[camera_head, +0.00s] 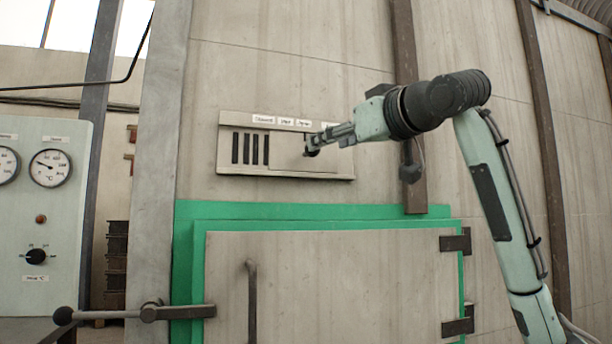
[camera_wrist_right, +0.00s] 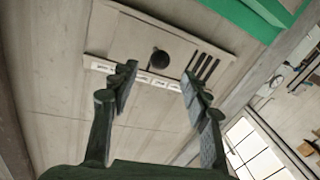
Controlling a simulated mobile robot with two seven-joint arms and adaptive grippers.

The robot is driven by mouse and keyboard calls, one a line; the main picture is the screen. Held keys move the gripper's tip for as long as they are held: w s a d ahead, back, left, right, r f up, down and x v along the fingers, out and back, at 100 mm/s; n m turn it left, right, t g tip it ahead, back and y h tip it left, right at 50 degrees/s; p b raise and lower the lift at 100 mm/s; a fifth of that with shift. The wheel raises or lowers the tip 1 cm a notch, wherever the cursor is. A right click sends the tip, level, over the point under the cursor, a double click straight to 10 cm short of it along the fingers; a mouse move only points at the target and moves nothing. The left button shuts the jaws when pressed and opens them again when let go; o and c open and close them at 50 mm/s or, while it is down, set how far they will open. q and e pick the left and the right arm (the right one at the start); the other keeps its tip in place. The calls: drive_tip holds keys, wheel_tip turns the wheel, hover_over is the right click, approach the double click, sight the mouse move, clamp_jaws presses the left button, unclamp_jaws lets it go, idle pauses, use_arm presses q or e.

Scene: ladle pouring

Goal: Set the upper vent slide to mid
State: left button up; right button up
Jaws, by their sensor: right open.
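The upper vent (camera_head: 228,165) is a beige framed panel on the wall above the door. Several dark slots show at its left end, and the slide plate (camera_head: 285,155) covers the part right of them. Small labels (camera_head: 283,121) run along its top edge, too small to read surely. My right gripper (camera_head: 313,141) is at the plate, right of the slots. In the wrist view, my right gripper (camera_wrist_right: 158,72) is open, and the slide's dark round knob (camera_wrist_right: 161,59) appears between its fingertips. I cannot tell whether they touch it. My left gripper is not in view.
A beige door (camera_head: 340,285) in a green frame (camera_head: 185,240) lies below the vent, with a vertical handle (camera_head: 252,300) and a latch bar (camera_head: 130,313). A gauge panel (camera_head: 45,210) stands at left. A dark upright beam (camera_head: 414,190) runs behind my right arm.

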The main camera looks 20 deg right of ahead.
drive_tip(key=x, duration=0.7)
drive_tip(key=shift+w, duration=0.3)
clamp_jaws()
